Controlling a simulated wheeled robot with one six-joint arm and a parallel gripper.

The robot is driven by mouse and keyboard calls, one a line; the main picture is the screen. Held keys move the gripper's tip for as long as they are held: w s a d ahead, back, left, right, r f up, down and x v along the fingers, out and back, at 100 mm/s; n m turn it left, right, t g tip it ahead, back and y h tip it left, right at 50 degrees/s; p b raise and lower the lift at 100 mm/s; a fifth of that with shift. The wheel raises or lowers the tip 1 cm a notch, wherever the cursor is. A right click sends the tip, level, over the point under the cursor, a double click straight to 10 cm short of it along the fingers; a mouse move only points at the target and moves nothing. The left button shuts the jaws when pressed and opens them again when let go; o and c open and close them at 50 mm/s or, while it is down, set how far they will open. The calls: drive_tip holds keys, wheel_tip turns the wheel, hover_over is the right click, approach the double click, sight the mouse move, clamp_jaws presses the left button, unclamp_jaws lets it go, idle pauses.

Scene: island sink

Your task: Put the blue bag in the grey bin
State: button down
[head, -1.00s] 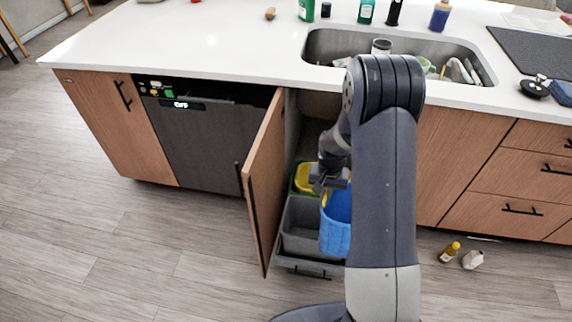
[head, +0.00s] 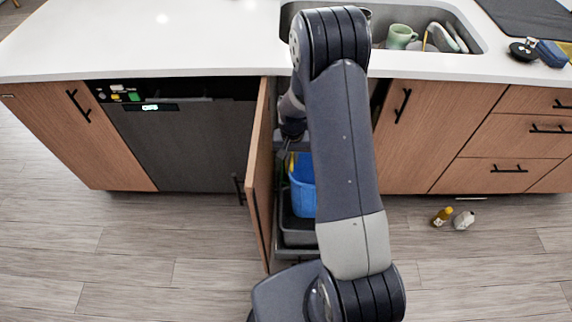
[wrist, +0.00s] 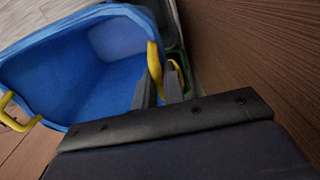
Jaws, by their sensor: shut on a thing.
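The blue bag (head: 302,188) has yellow handles and hangs upright in the open cabinet, over the grey bin area in the head view. In the wrist view the open bag (wrist: 60,75) fills the left side. My gripper (wrist: 158,88) is shut on one yellow handle of the bag. In the head view my arm hides part of the bag and most of the gripper. The grey bin (head: 298,238) shows below the bag on the pulled-out rack; I cannot tell whether the bag's bottom is inside it.
The open wooden cabinet door (head: 262,180) stands close to the left of the bag. A wooden panel (wrist: 255,60) is close on the right in the wrist view. A green bin edge (wrist: 176,62) shows behind the handle. A yellow bottle (head: 442,216) and a white one (head: 464,220) are on the floor.

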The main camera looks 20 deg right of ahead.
drive_tip(key=shift+s+d+f+b, duration=0.1)
drive_tip(key=shift+f+b, duration=0.05)
drive_tip(key=shift+f, duration=0.35)
drive_tip(key=shift+s+f+b, duration=0.1)
drive_tip(key=shift+f+b, duration=0.05)
drive_tip(key=shift+f, duration=0.35)
drive_tip(key=shift+f+b, duration=2.2)
drive_tip(key=shift+f, duration=3.2)
drive_tip(key=c, duration=1.4)
unclamp_jaws()
drive_tip(key=shift+r, duration=0.1)
wheel_tip(320, 180, up, 11)
drive_tip(key=shift+f+p, duration=0.15)
drive_tip(key=shift+p, duration=0.15)
